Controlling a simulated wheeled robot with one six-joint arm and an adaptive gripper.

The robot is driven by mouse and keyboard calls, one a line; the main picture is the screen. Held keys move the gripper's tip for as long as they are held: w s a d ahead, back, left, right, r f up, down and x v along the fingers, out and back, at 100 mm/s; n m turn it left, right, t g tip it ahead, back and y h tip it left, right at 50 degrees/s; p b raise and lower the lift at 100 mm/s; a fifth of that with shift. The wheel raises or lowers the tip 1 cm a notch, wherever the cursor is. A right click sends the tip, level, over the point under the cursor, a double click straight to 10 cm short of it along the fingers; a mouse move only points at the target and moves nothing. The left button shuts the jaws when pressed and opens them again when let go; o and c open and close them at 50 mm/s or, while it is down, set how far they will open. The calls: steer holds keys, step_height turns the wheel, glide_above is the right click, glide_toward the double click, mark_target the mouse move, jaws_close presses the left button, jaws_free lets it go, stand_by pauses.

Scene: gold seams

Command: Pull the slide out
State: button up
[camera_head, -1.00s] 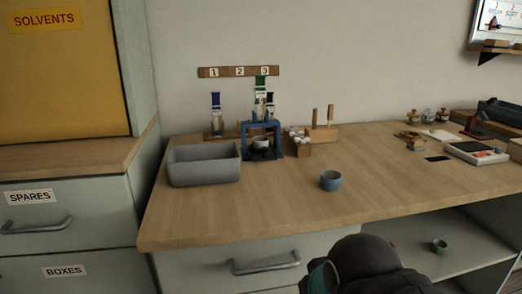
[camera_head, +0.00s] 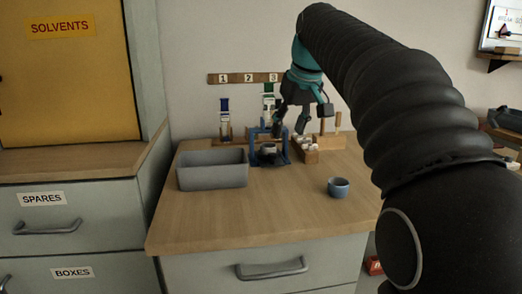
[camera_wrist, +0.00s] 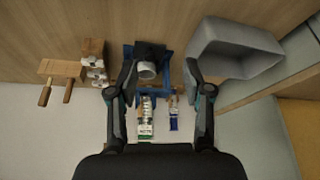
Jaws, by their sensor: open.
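A blue stand (camera_head: 285,147) is on the bench near the back wall, right of a grey bin. It also shows in the wrist view (camera_wrist: 128,60), between my fingers. A dark plate (camera_wrist: 150,47) lies at its front with a small white cup (camera_wrist: 147,70) by it; the cup also shows in the head view (camera_head: 268,149). I cannot tell for sure which part is the slide. My gripper (camera_head: 304,120) is open and empty, above and just behind the stand. In the wrist view its fingers (camera_wrist: 161,70) are spread wide either side of the stand.
The grey bin (camera_head: 212,184) stands left of the stand. A wooden block with white pieces (camera_head: 306,156) is close on the right. A blue cup (camera_head: 338,187) sits farther forward. Labelled bottles stand behind, under the numbered strip (camera_head: 240,78).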

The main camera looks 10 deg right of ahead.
steer(key=n, duration=0.1)
glide_toward(272, 154)
steer(key=shift+y, duration=0.3)
steer(key=b+x, duration=0.1)
steer(key=x, duration=0.4)
steer(key=b+x, duration=0.1)
steer(key=x, duration=0.2)
steer(key=shift+w+d+f+b, duration=0.1)
steer(key=shift+w+d+b, duration=0.1)
steer(key=shift+d+b, duration=0.1)
steer(key=shift+n, duration=0.3)
jaws_close()
